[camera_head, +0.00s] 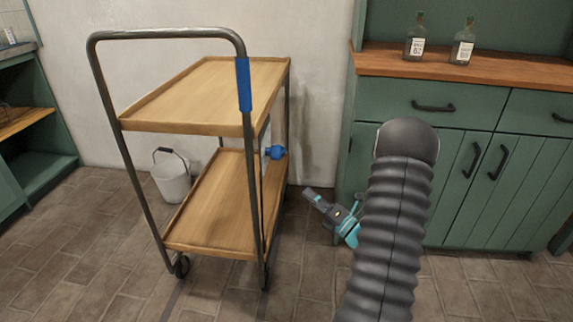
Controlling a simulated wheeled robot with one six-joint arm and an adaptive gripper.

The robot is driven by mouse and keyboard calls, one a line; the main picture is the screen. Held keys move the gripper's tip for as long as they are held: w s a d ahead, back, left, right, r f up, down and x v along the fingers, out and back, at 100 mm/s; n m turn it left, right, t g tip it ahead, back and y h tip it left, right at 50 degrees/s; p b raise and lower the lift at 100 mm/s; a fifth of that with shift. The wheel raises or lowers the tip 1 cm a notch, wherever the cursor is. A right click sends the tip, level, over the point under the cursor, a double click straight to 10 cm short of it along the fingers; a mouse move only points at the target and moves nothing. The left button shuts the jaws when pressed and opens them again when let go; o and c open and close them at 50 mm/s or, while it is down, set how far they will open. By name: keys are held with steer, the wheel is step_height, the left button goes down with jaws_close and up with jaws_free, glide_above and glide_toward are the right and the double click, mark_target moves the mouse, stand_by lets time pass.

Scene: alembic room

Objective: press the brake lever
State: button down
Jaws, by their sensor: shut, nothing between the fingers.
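A two-shelf wooden cart (205,119) with a grey tube frame stands left of centre. A blue knob (275,152) sticks out at the cart's right side, between the two shelves; it looks like the end of the brake lever. A blue sleeve (243,85) wraps the near right post under the push handle. My gripper (308,194) is shut and empty. It is right of the cart and lower in the picture than the knob, pointing up and left, apart from the knob. My arm's dark ribbed part hides some of my wrist.
A green cabinet (408,126) with black handles and two bottles (415,37) on its wooden top stands at the right. A white bucket (171,176) is behind the cart on the left. Green shelving (45,140) stands far left. Tiled floor is open in front.

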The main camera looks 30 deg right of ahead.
steer(key=d+r+p+x, duration=0.1)
steer(key=d+x, duration=0.1)
steer(key=x, duration=1.1)
steer(key=shift+w+d, duration=0.3)
